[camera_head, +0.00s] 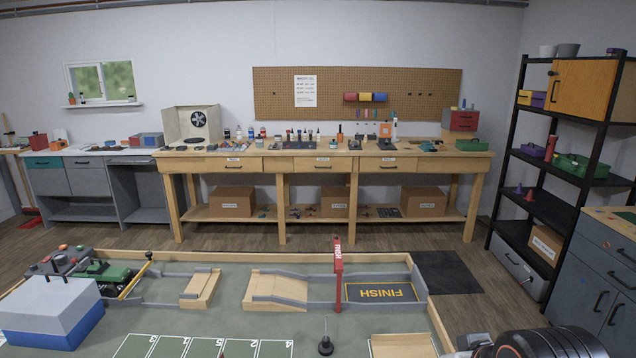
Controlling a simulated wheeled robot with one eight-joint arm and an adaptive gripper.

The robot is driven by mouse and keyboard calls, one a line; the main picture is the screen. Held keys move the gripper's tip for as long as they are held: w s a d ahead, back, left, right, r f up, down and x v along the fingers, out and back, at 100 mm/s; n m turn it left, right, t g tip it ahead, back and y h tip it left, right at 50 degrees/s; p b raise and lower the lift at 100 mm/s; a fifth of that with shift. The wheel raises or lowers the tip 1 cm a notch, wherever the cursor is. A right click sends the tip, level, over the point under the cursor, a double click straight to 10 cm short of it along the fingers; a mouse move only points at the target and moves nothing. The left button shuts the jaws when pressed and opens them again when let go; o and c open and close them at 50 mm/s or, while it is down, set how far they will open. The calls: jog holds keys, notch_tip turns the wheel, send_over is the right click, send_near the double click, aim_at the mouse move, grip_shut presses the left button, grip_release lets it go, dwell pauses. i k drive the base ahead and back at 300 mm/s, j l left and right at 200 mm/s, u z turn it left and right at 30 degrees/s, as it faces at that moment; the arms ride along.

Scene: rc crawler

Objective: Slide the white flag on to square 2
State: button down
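A row of white-outlined squares (203,348) with small numbers is marked on the green course board, cut off by the bottom edge. One mark looks like a 2, but the numbers are too small to read surely. A thin upright pole on a round black base (325,346) stands to the right of the squares. No white cloth shows on it, so I cannot tell whether it is the white flag. A dark rounded part of my arm shows at the bottom right. My gripper's fingers are not in view.
The course board (225,307) holds wooden ramps (275,287), a red post (338,275), a FINISH mat (380,293) and a green crawler (105,272). A white, grey and blue box (50,308) stands at the left. A wooden piece (402,346) lies right of the pole.

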aim_at(325, 347)
jog(key=l+u, duration=0.55)
jog(key=l, duration=0.3)
jog(key=k+u, duration=0.15)
jog(key=u, duration=0.9)
jog(key=i+l, duration=0.1)
